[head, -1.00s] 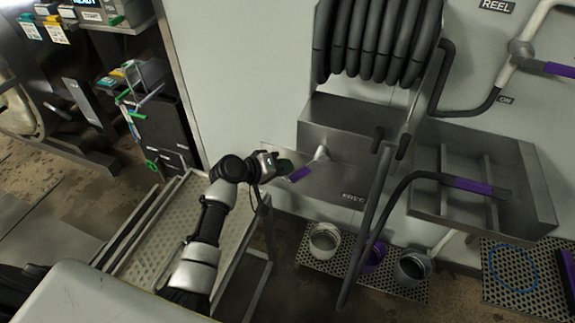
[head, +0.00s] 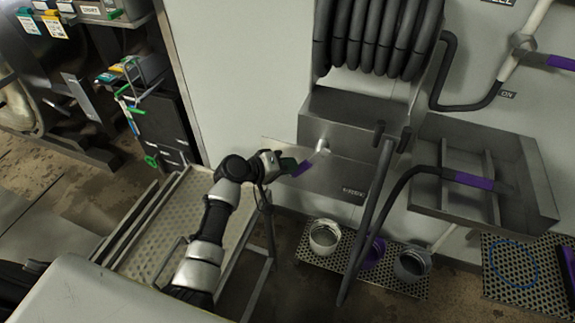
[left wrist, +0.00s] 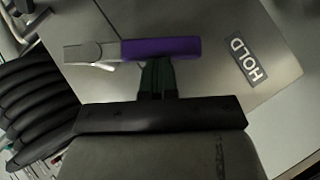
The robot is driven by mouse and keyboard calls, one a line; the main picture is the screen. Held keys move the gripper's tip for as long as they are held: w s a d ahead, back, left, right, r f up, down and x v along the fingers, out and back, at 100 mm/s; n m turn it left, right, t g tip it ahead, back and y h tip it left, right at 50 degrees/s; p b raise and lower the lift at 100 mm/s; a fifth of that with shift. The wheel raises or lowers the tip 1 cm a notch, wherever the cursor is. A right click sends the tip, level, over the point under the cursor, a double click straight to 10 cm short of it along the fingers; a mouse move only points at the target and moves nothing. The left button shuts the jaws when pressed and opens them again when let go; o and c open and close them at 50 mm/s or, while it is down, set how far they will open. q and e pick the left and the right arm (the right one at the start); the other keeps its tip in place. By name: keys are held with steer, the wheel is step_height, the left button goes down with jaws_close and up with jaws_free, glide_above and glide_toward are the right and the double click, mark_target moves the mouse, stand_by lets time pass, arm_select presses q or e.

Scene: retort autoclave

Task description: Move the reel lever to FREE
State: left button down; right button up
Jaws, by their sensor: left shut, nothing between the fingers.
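The reel lever, with a purple grip (head: 303,168) and a pale metal arm, sticks out from the grey steel box under the hose reel, pointing down and left. My left gripper (head: 289,164) is at the lever's grip, its dark green fingers shut with nothing between them. In the left wrist view the fingertips (left wrist: 157,68) are right against or just short of the side of the purple grip (left wrist: 160,48); I cannot tell if they touch. A HOLD label (left wrist: 248,59) lies beyond the grip's end. A small label, apparently FREE (head: 354,192), is lower right on the box. My right gripper is not in view.
A black hose reel (head: 375,40) is above the box. Dark hoses hang in front, right of the lever. A steel sink (head: 440,205) is at right. Buckets (head: 323,236) stand on a floor grate below. A perforated step (head: 165,225) is left of the box.

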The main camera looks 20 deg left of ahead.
arm_select(q)
steer(key=d+f+n+t+h+b, duration=0.3)
steer(key=d+n+t+h+b, duration=0.2)
steer(key=b, duration=1.5)
steer(key=shift+s+d+f+n+h, duration=0.15)
steer(key=shift+d+f+n+h, duration=0.2)
steer(key=shift+d+n, duration=1.25)
steer(key=shift+d+m, duration=0.3)
steer(key=b+v, duration=0.2)
steer(key=v, duration=0.9)
